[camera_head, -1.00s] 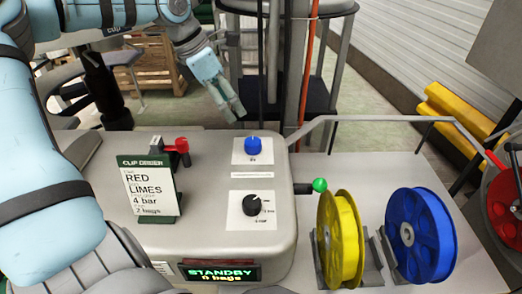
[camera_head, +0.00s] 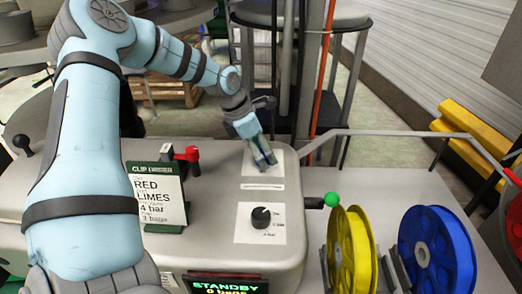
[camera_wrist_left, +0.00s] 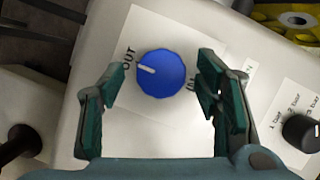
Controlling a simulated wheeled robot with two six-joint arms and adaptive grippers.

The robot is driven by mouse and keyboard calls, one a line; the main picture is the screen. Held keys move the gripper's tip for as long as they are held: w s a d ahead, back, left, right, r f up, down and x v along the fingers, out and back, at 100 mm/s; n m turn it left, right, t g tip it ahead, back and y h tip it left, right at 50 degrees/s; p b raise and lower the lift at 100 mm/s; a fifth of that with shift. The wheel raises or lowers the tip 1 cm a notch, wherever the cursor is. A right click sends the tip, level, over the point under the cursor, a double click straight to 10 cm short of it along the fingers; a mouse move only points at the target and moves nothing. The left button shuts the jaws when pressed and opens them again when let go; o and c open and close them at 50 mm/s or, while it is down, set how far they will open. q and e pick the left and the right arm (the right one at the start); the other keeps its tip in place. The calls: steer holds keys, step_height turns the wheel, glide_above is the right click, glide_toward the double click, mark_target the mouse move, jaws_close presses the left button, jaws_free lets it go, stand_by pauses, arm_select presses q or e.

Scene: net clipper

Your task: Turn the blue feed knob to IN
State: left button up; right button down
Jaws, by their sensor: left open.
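The blue feed knob (camera_wrist_left: 161,73) shows in the left wrist view on a white label plate (camera_wrist_left: 150,25). Its white pointer mark faces the word OUT on the left; the word IN is on the right. My left gripper (camera_wrist_left: 162,68) is open, its fingers on either side of the knob with gaps visible to both. In the head view the left gripper (camera_head: 264,158) is over the same label plate on the machine top (camera_head: 215,200) and hides the knob. My right gripper is not in view.
A black pressure dial (camera_head: 261,217) sits in front of the blue knob's plate. A red lever (camera_head: 188,154) and a sign (camera_head: 157,195) reading RED LIMES stand to the left. A green-tipped lever (camera_head: 331,199), a yellow reel (camera_head: 350,250) and a blue reel (camera_head: 436,250) are at right. The display (camera_head: 226,285) reads STANDBY.

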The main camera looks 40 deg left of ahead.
arm_select(q)
steer(key=shift+d, duration=0.1)
steer(key=c, duration=1.2)
steer(key=shift+o, duration=0.2)
